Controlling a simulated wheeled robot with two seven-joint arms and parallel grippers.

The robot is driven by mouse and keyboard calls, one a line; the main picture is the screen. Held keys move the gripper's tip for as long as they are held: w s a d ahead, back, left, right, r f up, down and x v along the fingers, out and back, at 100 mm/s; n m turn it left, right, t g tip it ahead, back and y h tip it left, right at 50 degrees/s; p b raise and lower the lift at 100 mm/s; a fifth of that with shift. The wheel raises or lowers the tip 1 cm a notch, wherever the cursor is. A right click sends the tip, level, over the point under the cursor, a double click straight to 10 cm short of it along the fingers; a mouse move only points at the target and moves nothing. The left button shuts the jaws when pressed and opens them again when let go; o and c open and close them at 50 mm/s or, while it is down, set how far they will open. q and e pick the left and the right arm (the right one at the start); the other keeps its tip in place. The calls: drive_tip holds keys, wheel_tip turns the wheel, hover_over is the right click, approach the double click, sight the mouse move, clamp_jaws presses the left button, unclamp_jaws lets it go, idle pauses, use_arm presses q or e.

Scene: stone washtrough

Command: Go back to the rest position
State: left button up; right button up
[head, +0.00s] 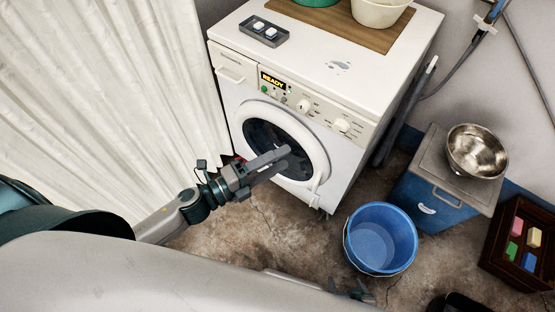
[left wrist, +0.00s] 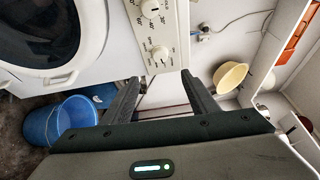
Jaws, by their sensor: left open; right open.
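My left gripper (head: 268,166) is in front of the washing machine (head: 345,70), over its round door, as seen in the head view. Its fingers are apart and empty; in the left wrist view the gap (left wrist: 160,92) lies below the machine's control panel. I cannot tell whether it touches the door. A small dark part of my right gripper (head: 360,292) shows at the bottom edge of the head view; most of it is hidden behind my body.
A blue bucket (head: 380,240) stands on the floor right of the machine. Behind it is a blue cooler (head: 430,205) with a metal bowl (head: 477,151) on top. A dark crate (head: 518,250) holds coloured blocks. A white curtain (head: 100,90) hangs at left.

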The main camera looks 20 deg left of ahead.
use_arm(q)
drive_tip(key=shift+f, duration=0.1)
idle(0.3)
drive_tip(key=a+f+n+y, duration=0.35)
drive_tip(key=f+n, duration=0.35)
drive_tip(key=f, duration=0.4)
drive_tip(key=a+f+n+y, duration=0.35)
drive_tip(key=f+n, duration=0.35)
drive_tip(key=f, duration=0.5)
drive_tip(key=s+d+f+n+g+y, duration=0.2)
drive_tip(key=s+f+n+g, duration=0.4)
drive_tip(key=s+f, duration=1.1)
wheel_tip(320, 180, down, 2)
drive_tip(key=n+y, duration=0.1)
drive_tip(key=n, duration=0.3)
drive_tip(key=shift+d+f+g, duration=0.2)
drive_tip(key=shift+d+g, duration=0.05)
drive_tip(key=shift+g, duration=0.15)
